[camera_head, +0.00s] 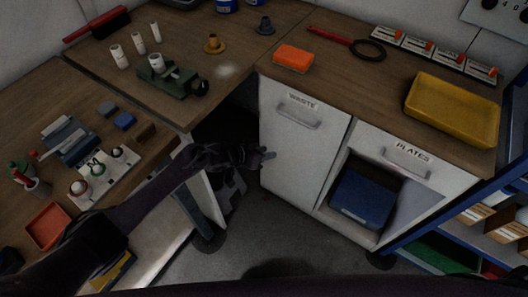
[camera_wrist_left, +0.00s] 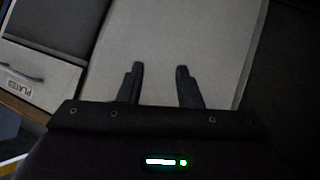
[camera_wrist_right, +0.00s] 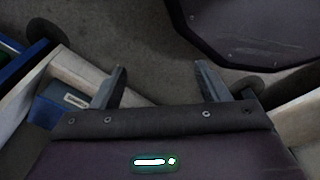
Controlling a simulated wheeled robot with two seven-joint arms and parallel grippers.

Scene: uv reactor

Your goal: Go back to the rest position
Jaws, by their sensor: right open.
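My left gripper (camera_head: 264,156) hangs at the end of my left arm, in front of the gap beside the WASTE cabinet (camera_head: 297,146). In the left wrist view my left gripper (camera_wrist_left: 160,68) has its two fingers apart with nothing between them, facing a pale cabinet panel (camera_wrist_left: 190,35). My right gripper (camera_wrist_right: 161,69) shows only in the right wrist view. Its fingers stand wide apart and empty over the grey floor (camera_wrist_right: 150,45). It is out of the head view.
A wooden counter (camera_head: 335,75) runs along the back, with a yellow tray (camera_head: 452,108) and an orange box (camera_head: 293,57). The left bench (camera_head: 50,105) holds a red tray (camera_head: 48,226). A blue bin (camera_head: 365,194) sits under PLATES. A blue shelf rack (camera_head: 440,222) stands right. Floor between is clear.

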